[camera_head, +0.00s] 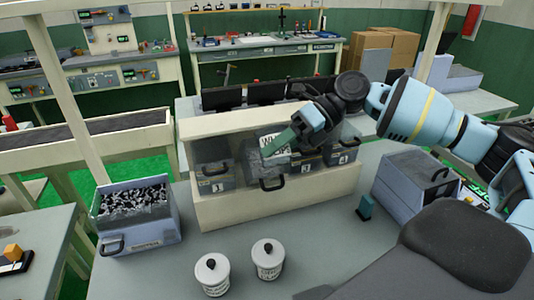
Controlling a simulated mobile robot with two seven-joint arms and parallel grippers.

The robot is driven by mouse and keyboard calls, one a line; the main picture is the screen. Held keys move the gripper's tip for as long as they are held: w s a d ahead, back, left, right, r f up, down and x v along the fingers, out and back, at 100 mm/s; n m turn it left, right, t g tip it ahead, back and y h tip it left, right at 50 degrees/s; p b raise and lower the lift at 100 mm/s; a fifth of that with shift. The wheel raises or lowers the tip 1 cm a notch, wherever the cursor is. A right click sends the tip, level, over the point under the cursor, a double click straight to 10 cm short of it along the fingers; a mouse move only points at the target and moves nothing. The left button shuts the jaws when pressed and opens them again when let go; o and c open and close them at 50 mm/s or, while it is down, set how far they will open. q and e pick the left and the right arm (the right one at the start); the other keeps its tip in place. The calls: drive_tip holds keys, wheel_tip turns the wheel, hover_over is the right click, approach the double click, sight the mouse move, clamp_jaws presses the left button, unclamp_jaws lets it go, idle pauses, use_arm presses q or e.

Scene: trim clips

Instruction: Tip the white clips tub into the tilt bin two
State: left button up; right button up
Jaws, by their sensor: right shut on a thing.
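The tub with a partly covered white label (276,145), on which I read "WH" and part of "CLIPS", is at the middle of the cream rack (225,127). My right gripper (280,142) reaches in from the right and is shut on it; its teal finger crosses the label. Grey bins with numbers stand in the rack, one marked 1 (217,184) at the left and others to the right. A middle grey bin with a dark handle (272,184) is below the tub; its number is hidden. I cannot tell whether clips are falling. My left gripper is not in view.
A grey bin of dark and pale pieces (138,234) stands left of the rack. Two white lidded canisters (212,276) (267,262) stand in front. A grey box (405,183) and small teal item (365,207) are at the right. Bare table lies between.

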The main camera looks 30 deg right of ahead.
sight(279, 133)
drive_tip(key=shift+r+m+g, duration=0.5)
drive_tip(key=shift+r+m, duration=0.05)
drive_tip(key=shift+m, duration=0.05)
idle(0.3)
drive_tip(key=shift+w+d+r+m+g+y, duration=0.15)
drive_tip(key=shift+r+m+g+y, duration=0.35)
drive_tip(key=shift+r+m+g, duration=0.25)
idle(3.2)
drive_tip(key=shift+f, duration=0.1)
idle(1.5)
drive_tip(key=shift+f+n+t+h, duration=0.3)
drive_tip(key=shift+f+n+t, duration=0.45)
drive_tip(key=f+n+t, duration=0.1)
drive_tip(key=n+t, duration=0.1)
drive_tip(key=shift+f+t+h, duration=0.3)
drive_tip(key=shift+f+h, duration=0.1)
drive_tip(key=shift+n, duration=0.3)
drive_tip(key=r+n+t, duration=0.2)
drive_tip(key=n+t, duration=0.1)
drive_tip(key=shift+s+r, duration=0.2)
drive_tip(key=shift+r+n+t, duration=0.8)
drive_tip(key=shift+n+t, duration=0.3)
drive_tip(key=shift+t, duration=0.1)
